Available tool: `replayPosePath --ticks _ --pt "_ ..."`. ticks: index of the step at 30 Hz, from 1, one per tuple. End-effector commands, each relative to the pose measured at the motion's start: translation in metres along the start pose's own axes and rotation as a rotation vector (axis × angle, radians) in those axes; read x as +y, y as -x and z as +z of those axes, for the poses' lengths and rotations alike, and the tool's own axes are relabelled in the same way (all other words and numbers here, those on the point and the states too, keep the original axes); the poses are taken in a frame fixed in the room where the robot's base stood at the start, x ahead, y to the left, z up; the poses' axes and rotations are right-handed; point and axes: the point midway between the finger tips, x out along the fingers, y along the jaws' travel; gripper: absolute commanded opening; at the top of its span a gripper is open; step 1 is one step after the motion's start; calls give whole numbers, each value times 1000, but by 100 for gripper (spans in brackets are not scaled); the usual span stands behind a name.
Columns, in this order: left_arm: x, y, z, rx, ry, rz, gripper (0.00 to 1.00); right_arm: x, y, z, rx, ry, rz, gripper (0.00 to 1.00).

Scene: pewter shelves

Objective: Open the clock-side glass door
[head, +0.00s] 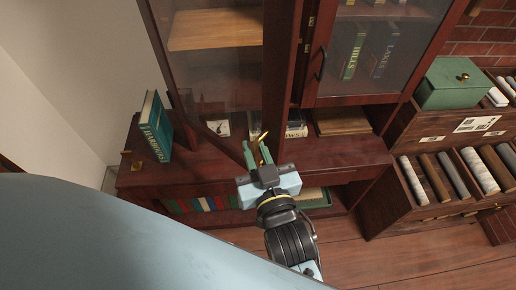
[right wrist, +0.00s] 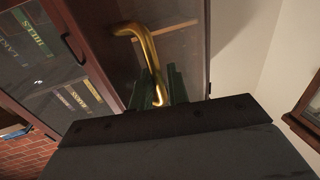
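The left glass door (head: 218,75) of the dark red-brown cabinet stands ajar, its free edge swung out towards me. Its brass handle (head: 263,138) also shows large in the right wrist view (right wrist: 146,48). My right gripper (head: 258,156) is at the lower end of this handle, its green fingers on either side of the brass and seemingly closed on it. The fingers show in the right wrist view (right wrist: 160,92) too. The right glass door (head: 354,50), with a dark handle (head: 322,65), is shut. No clock face is clearly visible. My left gripper is out of view.
A teal book (head: 156,127) stands on the ledge at left. A green box (head: 455,84) and crates of rolls (head: 436,180) stand at right, by a brick wall. A wood-framed object (right wrist: 307,112), cut off, is at the right wrist view's right edge. My pale-blue arm fills the lower left.

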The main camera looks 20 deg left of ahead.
Motion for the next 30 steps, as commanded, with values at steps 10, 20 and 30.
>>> replayPosePath --ticks 10,20,30 --pt "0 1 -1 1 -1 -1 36 1 2 0 -2 1 2 24" --pt "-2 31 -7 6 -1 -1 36 0 55 -2 -8 -1 1 24" --pt "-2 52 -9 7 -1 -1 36 0 120 -1 -4 0 1 24"
